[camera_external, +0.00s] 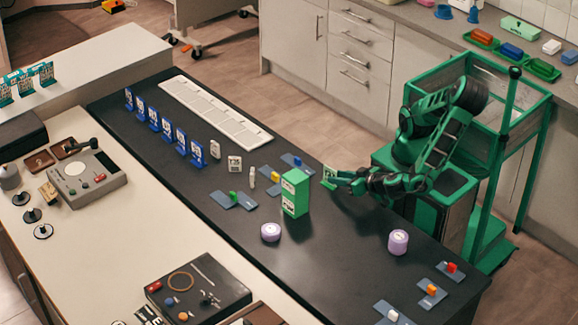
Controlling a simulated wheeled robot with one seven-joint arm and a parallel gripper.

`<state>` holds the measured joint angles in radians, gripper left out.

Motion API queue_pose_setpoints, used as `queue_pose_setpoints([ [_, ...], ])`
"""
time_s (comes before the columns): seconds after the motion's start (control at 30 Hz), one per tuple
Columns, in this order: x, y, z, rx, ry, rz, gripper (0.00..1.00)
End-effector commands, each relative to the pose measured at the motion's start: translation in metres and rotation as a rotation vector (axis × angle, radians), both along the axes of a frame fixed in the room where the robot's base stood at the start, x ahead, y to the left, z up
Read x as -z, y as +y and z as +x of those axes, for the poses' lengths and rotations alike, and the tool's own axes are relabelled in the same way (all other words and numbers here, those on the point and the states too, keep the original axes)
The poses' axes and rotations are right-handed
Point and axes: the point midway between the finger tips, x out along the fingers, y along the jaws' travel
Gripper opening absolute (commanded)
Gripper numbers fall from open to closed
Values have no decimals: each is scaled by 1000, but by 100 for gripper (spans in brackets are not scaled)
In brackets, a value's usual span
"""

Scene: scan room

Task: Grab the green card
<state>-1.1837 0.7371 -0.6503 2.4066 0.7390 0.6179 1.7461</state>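A small green card with a pale face (329,174) is upright at the tips of my gripper (338,179), right of the tall green box (295,193) on the dark counter. My gripper reaches in from the right, low over the counter, with its fingertips at the card's right side. The card and fingertips overlap in this view. They are too small to tell whether the fingers are closed on it, or whether the card's lower edge touches the counter.
Blue standing cards (168,131) line the counter's left side beside a white tray (215,113). Purple-white round containers (398,242) (271,232) and grey plates with coloured blocks (233,200) stand nearby. The counter between the two round containers is clear.

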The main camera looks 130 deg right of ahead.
Motion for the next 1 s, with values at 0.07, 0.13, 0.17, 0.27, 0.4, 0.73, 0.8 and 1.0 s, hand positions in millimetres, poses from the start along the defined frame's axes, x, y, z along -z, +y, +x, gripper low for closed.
queue_pose_setpoints([
  [0.07, 2, -3, 0, 1, 1, -1, 27],
  [0.13, 5, -7, 0, 0, 2, -1, 27],
  [0.17, 7, -10, 0, 1, 1, -2, 27],
  [0.27, 16, -22, -1, 2, 3, -3, 27],
  [0.4, 25, -38, 0, 2, 1, -2, 27],
  [0.73, 29, -47, 2, -1, 0, 1, 27],
  [0.8, 29, -47, 2, -1, 0, 1, 22],
  [1.0, 29, -46, 2, -1, 0, 1, 0],
])
